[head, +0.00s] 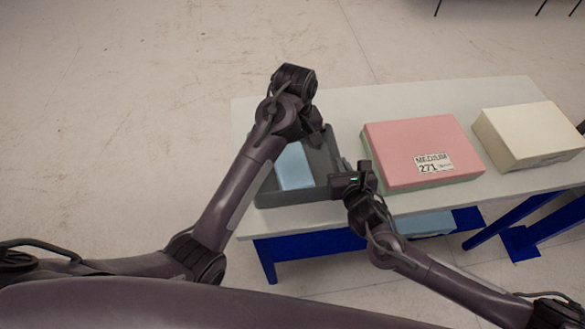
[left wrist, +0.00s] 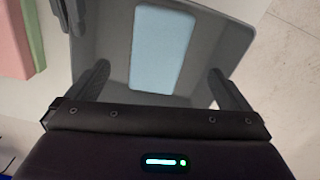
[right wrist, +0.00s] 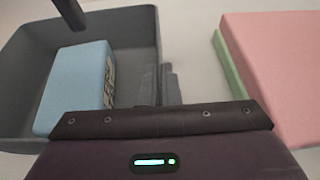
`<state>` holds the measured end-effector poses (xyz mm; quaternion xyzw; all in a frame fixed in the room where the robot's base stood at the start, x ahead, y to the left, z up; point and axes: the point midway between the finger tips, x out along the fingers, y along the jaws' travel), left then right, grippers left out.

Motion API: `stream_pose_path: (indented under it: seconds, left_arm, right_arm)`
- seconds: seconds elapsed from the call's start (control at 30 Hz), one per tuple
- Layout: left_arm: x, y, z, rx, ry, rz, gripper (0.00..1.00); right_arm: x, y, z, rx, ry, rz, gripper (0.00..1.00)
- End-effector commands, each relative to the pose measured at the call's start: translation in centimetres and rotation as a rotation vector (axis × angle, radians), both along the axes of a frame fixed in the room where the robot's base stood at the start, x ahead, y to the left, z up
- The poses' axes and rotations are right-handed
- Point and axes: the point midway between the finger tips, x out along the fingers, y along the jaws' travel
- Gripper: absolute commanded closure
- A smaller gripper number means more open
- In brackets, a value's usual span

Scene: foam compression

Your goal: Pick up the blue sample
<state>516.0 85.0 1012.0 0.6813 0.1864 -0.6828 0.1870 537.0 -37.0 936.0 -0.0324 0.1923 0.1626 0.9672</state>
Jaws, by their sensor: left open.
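The blue sample (head: 293,168) is a light blue block lying inside a dark grey open bin (head: 275,200) on the table. It also shows in the left wrist view (left wrist: 162,50), and in the right wrist view (right wrist: 75,88), where dark printing marks its side. My left gripper (head: 314,128) is over the bin. In the left wrist view its fingers (left wrist: 158,88) are spread wide and empty, with the sample beyond and between them. My right gripper (head: 352,172) is beside the bin's right side. Its fingers (right wrist: 160,85) are together with nothing visible between them.
A pink block (head: 410,140) with a "MEDIUM 271" label lies on a green layer right of the bin. A cream block (head: 525,135) lies farther right. The white table (head: 380,98) has clear room along its back edge. The bin walls surround the sample.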

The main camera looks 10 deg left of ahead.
Motion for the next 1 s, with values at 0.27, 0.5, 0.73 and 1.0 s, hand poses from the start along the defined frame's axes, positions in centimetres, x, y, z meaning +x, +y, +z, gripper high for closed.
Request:
stream_pose_path:
  seconds: [0.27,0.5,0.73,1.0]
  left_arm:
    - [-0.3,0.0,-2.5,0.002,0.004,-0.109,0.0]
    - [-0.2,0.0,-6.1,0.002,0.001,-0.104,0.0]
    - [-0.1,0.0,-7.9,0.002,0.001,-0.104,0.0]
    - [0.0,0.0,-11.6,0.002,0.0,-0.103,0.0]
  right_arm:
    - [0.0,0.0,-0.1,-0.001,0.001,0.0,1.0]
    - [0.0,0.0,-0.1,-0.002,0.002,0.0,1.0]
    - [0.0,0.0,-0.1,-0.002,0.002,0.0,1.0]
    - [0.0,0.0,-0.1,-0.002,0.002,0.0,1.0]
